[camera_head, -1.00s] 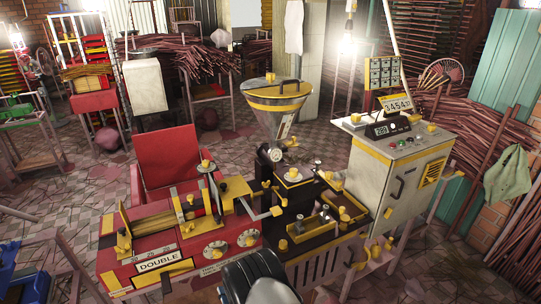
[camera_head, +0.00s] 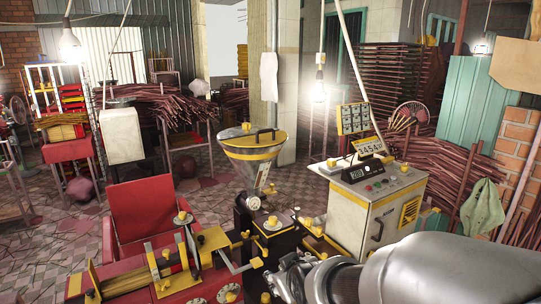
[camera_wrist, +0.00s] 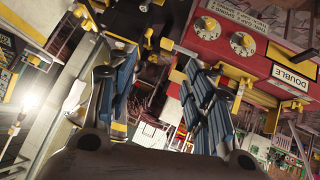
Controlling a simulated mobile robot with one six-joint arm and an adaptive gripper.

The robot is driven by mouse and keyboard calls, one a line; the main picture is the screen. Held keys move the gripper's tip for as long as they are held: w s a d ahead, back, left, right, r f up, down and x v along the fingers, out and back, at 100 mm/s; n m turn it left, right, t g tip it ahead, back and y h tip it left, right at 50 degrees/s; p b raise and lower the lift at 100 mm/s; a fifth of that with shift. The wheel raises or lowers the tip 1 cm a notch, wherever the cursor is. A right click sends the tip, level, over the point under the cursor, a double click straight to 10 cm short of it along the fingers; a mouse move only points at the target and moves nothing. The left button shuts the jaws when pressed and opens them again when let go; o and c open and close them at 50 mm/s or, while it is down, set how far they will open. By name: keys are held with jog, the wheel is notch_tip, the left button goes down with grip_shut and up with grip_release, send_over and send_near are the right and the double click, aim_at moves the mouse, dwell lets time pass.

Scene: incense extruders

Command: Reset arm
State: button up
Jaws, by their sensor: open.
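My gripper (camera_head: 292,277) shows at the bottom of the head view, low in front of the extruder machine, at the end of my grey arm. In the wrist view my gripper (camera_wrist: 160,85) has its two blue-padded fingers spread wide, with nothing between them. The machine has a red bench (camera_head: 185,292) with yellow parts and a steel hopper (camera_head: 252,165) with a yellow rim. In the wrist view the red bench (camera_wrist: 262,60) shows upside down, with dials and a "DOUBLE" label. My arm hides part of the machine's front right.
A cream control cabinet (camera_head: 385,205) with a display stands right of the hopper. A red chair (camera_head: 143,212) stands behind the bench. Bundles of dark red sticks (camera_head: 172,102) lie on racks at the back. A green cloth (camera_head: 483,207) hangs at the right. Tiled floor shows between.

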jog(key=s+d+r+m+g, duration=0.1)
jog(key=s+d+m, duration=0.1)
jog(key=s, duration=0.7)
jog(key=s+d+r+m+g+h, duration=0.1)
jog(key=s+d+r+m+g, duration=0.1)
jog(key=s+d, duration=0.3)
jog(key=s+d+r+m+g+h, duration=0.1)
jog(key=s+d+m, duration=0.1)
jog(key=s, duration=1.1)
jog(key=shift+s+d+r+g, duration=0.25)
jog(key=shift+d+g, duration=0.15)
jog(key=shift+d, duration=0.4)
jog(key=shift+w, duration=0.1)
jog(key=shift+c, duration=0.3)
